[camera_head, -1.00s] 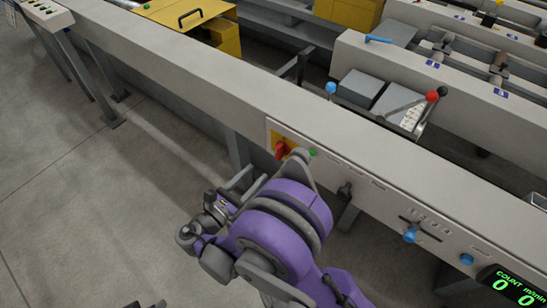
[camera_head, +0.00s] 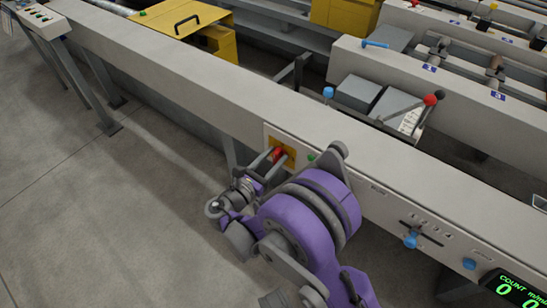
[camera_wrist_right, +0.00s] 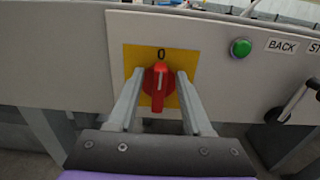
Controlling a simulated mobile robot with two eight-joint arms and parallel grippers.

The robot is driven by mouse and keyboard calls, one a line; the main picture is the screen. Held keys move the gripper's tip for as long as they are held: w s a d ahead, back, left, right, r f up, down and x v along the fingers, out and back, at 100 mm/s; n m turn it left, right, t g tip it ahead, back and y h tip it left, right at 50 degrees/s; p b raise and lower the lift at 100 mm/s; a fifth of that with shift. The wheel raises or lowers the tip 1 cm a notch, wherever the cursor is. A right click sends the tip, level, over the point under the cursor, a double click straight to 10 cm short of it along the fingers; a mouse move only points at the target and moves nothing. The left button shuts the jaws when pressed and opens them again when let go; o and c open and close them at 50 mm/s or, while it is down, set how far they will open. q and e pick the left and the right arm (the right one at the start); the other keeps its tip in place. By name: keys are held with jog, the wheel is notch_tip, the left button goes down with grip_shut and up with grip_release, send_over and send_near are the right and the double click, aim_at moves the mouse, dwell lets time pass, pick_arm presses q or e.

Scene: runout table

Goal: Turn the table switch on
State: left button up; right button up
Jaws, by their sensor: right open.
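The table switch is a red rotary knob (camera_wrist_right: 157,84) on a yellow plate (camera_wrist_right: 133,56) marked "0", set in the table's front panel. Its white pointer line stands upright, toward the "0". In the head view the red knob (camera_head: 277,154) shows just beyond my gripper. My right gripper (camera_wrist_right: 158,82) is open, with one finger on each side of the knob in the right wrist view. Whether the fingers touch the knob I cannot tell. In the head view my right gripper (camera_head: 268,158) reaches the yellow plate. My left gripper is not in view.
A green button (camera_wrist_right: 241,47) sits right of the switch, near a "BACK" label and a black lever (camera_wrist_right: 290,98). Farther right are a blue-knobbed slider (camera_head: 411,241) and a green counter display (camera_head: 517,287). Open floor lies at the left.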

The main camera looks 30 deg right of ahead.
grip_shut()
dwell(0.4)
jog(key=m, duration=0.4)
jog(key=shift+s+d+f+m, duration=0.1)
jog(key=shift+s+d+m, duration=0.05)
jog(key=shift+s+m, duration=0.25)
jog(key=shift+s+d+f+m+b, duration=0.15)
jog(key=shift+f+m+b, duration=0.15)
jog(key=shift+m, duration=1.85)
jog(key=shift+s+f+m+b, duration=0.1)
jog(key=shift+f+m+b, duration=0.15)
jog(key=shift+m, duration=1.95)
jog(key=shift+s+d+f+m+b, duration=0.15)
jog(key=shift+f+m+b, duration=0.15)
jog(key=shift+m, duration=1.85)
jog(key=shift+a, duration=0.1)
